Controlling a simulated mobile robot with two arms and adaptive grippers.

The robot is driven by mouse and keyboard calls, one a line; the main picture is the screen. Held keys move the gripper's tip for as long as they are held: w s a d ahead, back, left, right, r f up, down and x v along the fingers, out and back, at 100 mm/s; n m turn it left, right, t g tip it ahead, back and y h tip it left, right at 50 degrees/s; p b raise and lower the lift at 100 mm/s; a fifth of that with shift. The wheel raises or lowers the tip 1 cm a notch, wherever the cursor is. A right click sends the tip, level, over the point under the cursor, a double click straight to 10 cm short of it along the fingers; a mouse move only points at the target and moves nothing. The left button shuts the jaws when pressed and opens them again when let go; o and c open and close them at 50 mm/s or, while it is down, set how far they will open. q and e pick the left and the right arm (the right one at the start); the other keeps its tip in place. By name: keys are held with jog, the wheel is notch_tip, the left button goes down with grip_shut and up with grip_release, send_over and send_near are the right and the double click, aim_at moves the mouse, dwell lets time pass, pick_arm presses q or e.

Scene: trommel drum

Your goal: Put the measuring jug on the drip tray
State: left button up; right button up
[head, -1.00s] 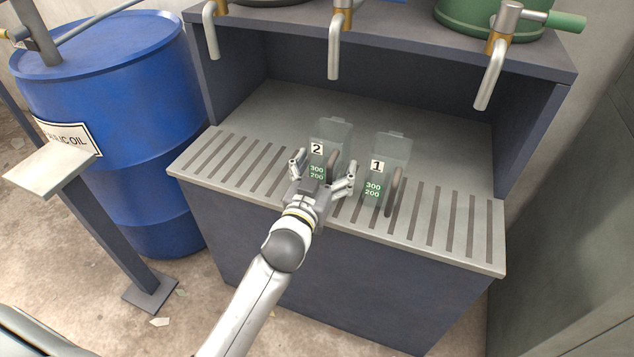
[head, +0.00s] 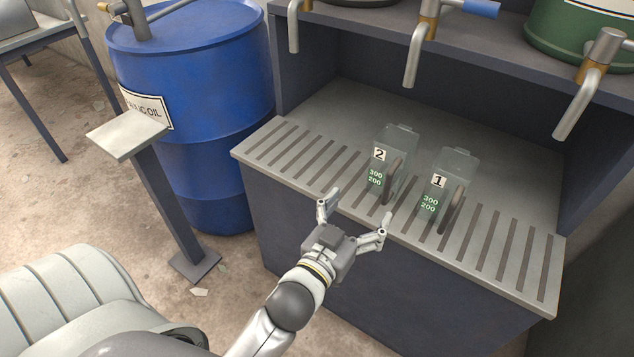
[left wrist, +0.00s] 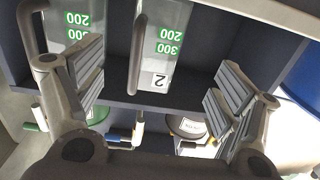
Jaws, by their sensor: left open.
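Two clear measuring jugs stand upright on the slatted drip tray (head: 310,160). The jug labelled 2 (head: 382,158) is on the left and the jug labelled 1 (head: 450,180) is to its right, both with green 300 and 200 marks and a brown-grey handle. My left gripper (head: 356,214) is open and empty, in front of the tray's front edge and apart from jug 2. In the left wrist view jug 2 (left wrist: 167,50) shows upside down between the open fingers, some way beyond them, and jug 1 (left wrist: 80,15) is partly behind the left finger. My right gripper is not in view.
Taps hang from the shelf above the tray, the middle one (head: 415,55) behind jug 2. A blue oil drum (head: 215,90) stands left of the cabinet. A post with a flat top (head: 130,135) stands before it. The tray's left part is clear.

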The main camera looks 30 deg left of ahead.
pick_arm(q)
jog(key=s+a+f+g, duration=0.1)
jog(key=s+f+g, duration=0.15)
jog(key=f, duration=0.45)
jog(key=s+a+f+g, duration=0.1)
jog(key=s+f+g, duration=0.1)
jog(key=f+g, duration=0.35)
jog(key=s+f+m+g, duration=0.2)
jog(key=s+f+g, duration=0.4)
jog(key=s+f, duration=0.7)
jog(key=shift+s+a+f+g, duration=0.15)
jog(key=shift+s+a+g, duration=0.2)
jog(key=shift+s, duration=0.35)
jog(key=shift+d, duration=0.1)
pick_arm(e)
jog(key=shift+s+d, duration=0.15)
